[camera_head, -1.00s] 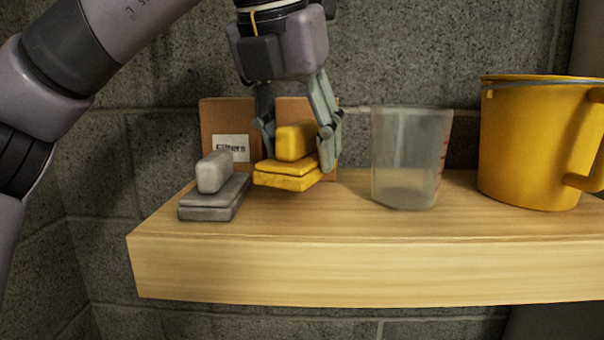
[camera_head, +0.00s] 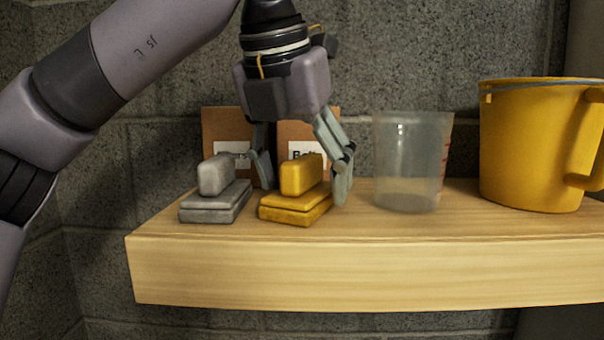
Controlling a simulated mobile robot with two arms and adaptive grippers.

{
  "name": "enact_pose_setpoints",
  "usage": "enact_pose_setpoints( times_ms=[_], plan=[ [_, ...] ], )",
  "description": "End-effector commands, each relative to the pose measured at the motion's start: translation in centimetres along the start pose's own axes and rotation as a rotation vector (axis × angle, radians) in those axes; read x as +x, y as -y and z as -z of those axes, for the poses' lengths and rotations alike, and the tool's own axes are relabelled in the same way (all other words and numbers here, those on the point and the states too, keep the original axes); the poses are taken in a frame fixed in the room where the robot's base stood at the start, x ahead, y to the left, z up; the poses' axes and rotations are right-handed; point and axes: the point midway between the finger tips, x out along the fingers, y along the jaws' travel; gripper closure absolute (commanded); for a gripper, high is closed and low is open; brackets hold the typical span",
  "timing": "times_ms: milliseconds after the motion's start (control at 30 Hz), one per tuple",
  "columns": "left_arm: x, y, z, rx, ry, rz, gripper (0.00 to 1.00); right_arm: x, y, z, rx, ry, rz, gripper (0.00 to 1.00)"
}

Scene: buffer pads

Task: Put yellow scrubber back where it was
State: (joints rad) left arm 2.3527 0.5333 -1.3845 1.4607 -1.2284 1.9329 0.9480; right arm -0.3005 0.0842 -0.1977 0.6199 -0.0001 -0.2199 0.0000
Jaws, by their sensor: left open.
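The yellow scrubber (camera_head: 297,203), a flat pad with a block handle on top, rests upright on the wooden shelf (camera_head: 360,268). My left gripper (camera_head: 300,193) is open, with one finger to the left of and behind the scrubber and the other finger to its right. The fingers stand apart from the handle. My right gripper is not in view.
A grey scrubber (camera_head: 214,203) of the same shape sits close on the left. Two brown boxes (camera_head: 222,128) with white labels stand behind. A clear measuring cup (camera_head: 408,165) and a yellow bucket (camera_head: 530,150) stand to the right. A block wall closes the back.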

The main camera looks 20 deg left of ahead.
Motion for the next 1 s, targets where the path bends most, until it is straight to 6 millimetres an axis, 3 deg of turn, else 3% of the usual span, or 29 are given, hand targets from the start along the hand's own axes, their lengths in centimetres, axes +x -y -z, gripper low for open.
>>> enact_pose_setpoints(
  times_ms=[333,700,1000],
  plan=[
    [-1.3,0.1,-0.1,0.000,0.004,0.001,0.31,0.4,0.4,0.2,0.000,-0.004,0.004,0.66],
    [-9.4,0.1,-0.1,-0.002,0.006,-0.002,0.31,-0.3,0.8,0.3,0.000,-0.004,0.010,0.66],
    [-12.2,0.1,-0.1,0.001,0.002,-0.002,0.31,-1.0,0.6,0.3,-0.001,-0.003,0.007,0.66]
  ],
)
